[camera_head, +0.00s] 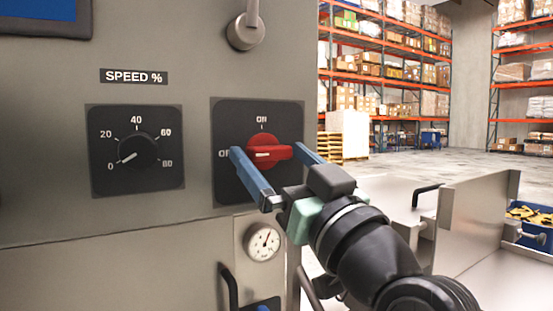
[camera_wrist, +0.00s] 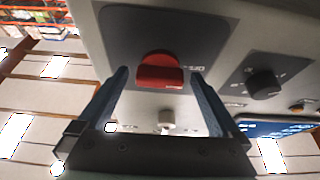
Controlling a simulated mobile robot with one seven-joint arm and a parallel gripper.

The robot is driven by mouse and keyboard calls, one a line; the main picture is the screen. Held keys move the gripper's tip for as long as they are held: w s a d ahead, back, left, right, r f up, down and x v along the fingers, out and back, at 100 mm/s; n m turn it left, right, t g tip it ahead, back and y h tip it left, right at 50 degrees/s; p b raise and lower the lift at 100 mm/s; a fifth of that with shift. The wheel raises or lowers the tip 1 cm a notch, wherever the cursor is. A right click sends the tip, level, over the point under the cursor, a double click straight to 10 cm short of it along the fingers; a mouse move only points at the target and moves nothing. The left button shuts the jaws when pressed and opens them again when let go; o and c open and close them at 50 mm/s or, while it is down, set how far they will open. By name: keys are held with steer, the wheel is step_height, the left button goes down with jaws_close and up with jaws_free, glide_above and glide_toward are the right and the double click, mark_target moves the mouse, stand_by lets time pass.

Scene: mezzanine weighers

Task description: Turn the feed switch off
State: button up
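The feed switch is a red rotary knob (camera_head: 270,151) on a black square plate (camera_head: 285,112) on the grey panel. Its grip bar lies level, with the white mark on its left half pointing at the left label, which starts "O" and is partly hidden by a finger. The upper label looks like "ON". My gripper (camera_head: 268,150) is open, with one blue finger on each side of the knob. In the wrist view the red knob (camera_wrist: 160,72) sits between the fingertips of my gripper (camera_wrist: 160,77), with a small gap showing on both sides.
A black speed dial (camera_head: 137,152) left of the switch points near 0. A gauge (camera_head: 263,242) sits below the switch, and a metal lever (camera_head: 245,30) is above it. A blue-framed screen (camera_head: 40,15) is at top left. Metal guards (camera_head: 480,215) stand at right.

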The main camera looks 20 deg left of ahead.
steer(key=b+v, duration=0.1)
steer(key=v, duration=1.2)
steer(key=shift+f, duration=0.1)
steer(key=s+d+r+m+t+h, duration=0.25)
steer(key=r+m+t+h, duration=0.2)
steer(key=t+h, duration=0.3)
steer(key=s+d+r+m+t+h, duration=0.2)
steer(key=d+r+m+t+h, duration=0.3)
steer(key=h, duration=0.4)
step_height(320, 180, up, 24)
steer(key=m+t+h+p, duration=0.1)
steer(key=p, duration=2.3)
steer(key=shift+s+a, duration=0.35)
steer(key=shift+f, duration=0.1)
